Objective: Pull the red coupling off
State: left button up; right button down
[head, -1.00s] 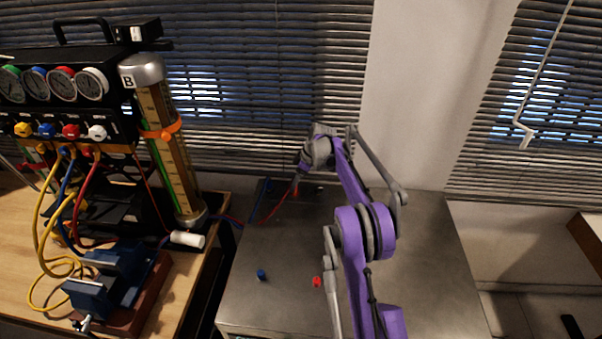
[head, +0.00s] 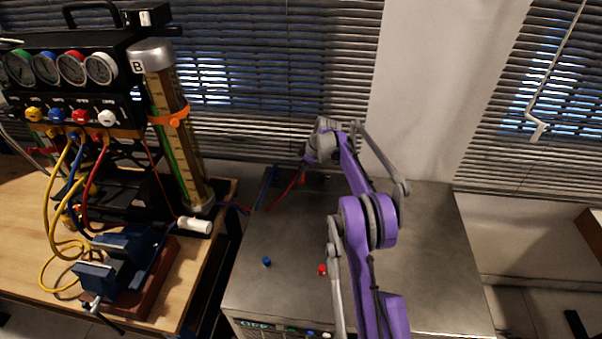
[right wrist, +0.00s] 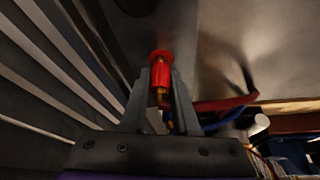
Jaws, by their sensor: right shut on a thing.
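The red coupling (right wrist: 160,60) shows in the right wrist view as a red flanged collar with a brass-coloured body below it. My right gripper (right wrist: 160,90) is shut on it, with one grey finger on each side. In the head view my right gripper (head: 304,172) is at the back of the grey cabinet top, beside a red hose (head: 285,194). A bit of red shows just under its fingertips. Whether the coupling is still seated on a fitting is hidden there. My left gripper is not in view.
A small blue piece (head: 266,261) and a small red piece (head: 322,269) are near the front of the grey cabinet (head: 275,290). The gauge rig (head: 75,70) and a blue vise (head: 110,265) stand on the wooden bench at left. The cabinet's right side is clear.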

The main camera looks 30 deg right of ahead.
jog(key=c, duration=1.2)
grip_release()
jog(key=shift+c, duration=0.2)
grip_shut()
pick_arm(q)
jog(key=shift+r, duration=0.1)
pick_arm(e)
jog(key=shift+r, duration=0.2)
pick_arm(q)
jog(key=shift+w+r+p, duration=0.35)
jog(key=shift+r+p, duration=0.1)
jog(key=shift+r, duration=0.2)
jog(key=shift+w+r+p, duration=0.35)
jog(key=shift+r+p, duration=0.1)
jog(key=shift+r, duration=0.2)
pick_arm(e)
jog(key=shift+r, duration=2.4)
